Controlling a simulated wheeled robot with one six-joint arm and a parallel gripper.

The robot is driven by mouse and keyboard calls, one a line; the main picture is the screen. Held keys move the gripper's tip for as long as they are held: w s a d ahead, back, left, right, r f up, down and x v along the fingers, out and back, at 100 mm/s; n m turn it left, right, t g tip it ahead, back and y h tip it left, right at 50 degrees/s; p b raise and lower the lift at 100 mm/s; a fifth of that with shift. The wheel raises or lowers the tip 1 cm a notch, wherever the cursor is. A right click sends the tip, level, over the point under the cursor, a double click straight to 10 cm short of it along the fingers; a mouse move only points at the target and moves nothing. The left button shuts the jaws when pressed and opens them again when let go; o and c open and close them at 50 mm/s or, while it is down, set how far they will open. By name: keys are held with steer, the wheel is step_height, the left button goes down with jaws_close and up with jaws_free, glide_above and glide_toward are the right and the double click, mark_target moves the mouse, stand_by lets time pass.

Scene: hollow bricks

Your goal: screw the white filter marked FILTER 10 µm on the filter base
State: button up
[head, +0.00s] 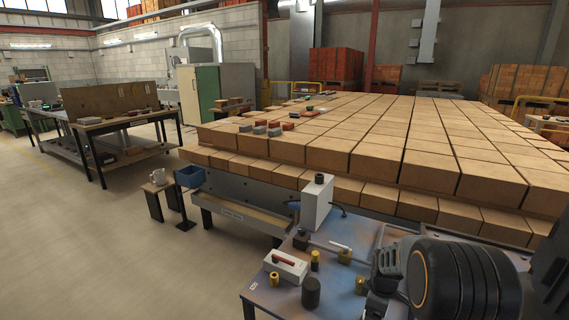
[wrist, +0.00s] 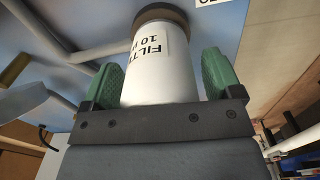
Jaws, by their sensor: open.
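In the wrist view the white filter (wrist: 158,62), with black lettering "FILTER 10" partly readable, stands between the two green-padded fingers of my gripper (wrist: 160,80). The fingers are open, one on each side of it. A gap shows on the right; on the left the pad looks very close, and I cannot tell whether it touches. A dark brown ring (wrist: 163,14) sits at the filter's far end; I cannot tell whether it is the filter base or part of the filter. In the head view my arm hides this area, and I cannot make out the filter.
A blue-grey worktable (head: 262,293) carries a white box with a red handle (head: 287,265), a dark cylinder (head: 311,293), brass fittings (head: 361,285) and a tall white unit (head: 316,205). Behind it stands a large stack of hollow bricks (head: 370,155). The floor at left is open.

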steer(key=n, duration=0.4)
steer(key=shift+s+a+f, duration=0.1)
steer(key=shift+s+f, duration=0.15)
steer(key=shift+f, duration=0.05)
steer(key=n, duration=0.4)
steer(key=shift+p, duration=0.35)
steer(key=shift+c, duration=0.3)
steer(key=c, duration=0.9)
steer(key=shift+m, duration=1.3)
steer(key=shift+c, duration=0.3)
steer(key=shift+m, duration=1.5)
